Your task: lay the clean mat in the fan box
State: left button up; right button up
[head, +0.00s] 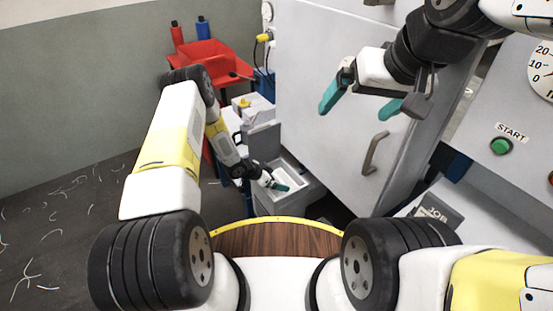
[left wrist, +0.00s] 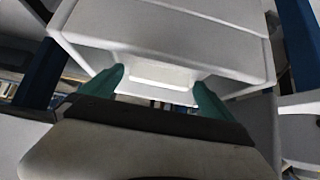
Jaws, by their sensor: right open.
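A grey box (head: 300,203) stands low beside the machine, with a pale interior; I take it for the fan box. My left gripper (head: 275,183) reaches down to its opening. In the left wrist view my left gripper (left wrist: 157,90) has its teal fingers apart, with nothing clearly held between them. A pale grey box-like surface (left wrist: 165,35) lies beyond the fingers. My right gripper (head: 360,102) is open and empty, high in front of the machine's grey door. I cannot make out the clean mat in either view.
The machine's grey door (head: 320,60) with a handle (head: 375,152) is close on the right. A red tray (head: 208,58) with red and blue bottles stands behind my left arm. Thread scraps lie on the dark floor (head: 60,235). A green START button (head: 501,146) is at right.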

pick_arm(q)
jog(key=v, duration=0.7)
jog(key=shift+s+a+r, duration=0.15)
jog(key=shift+a+r, duration=0.1)
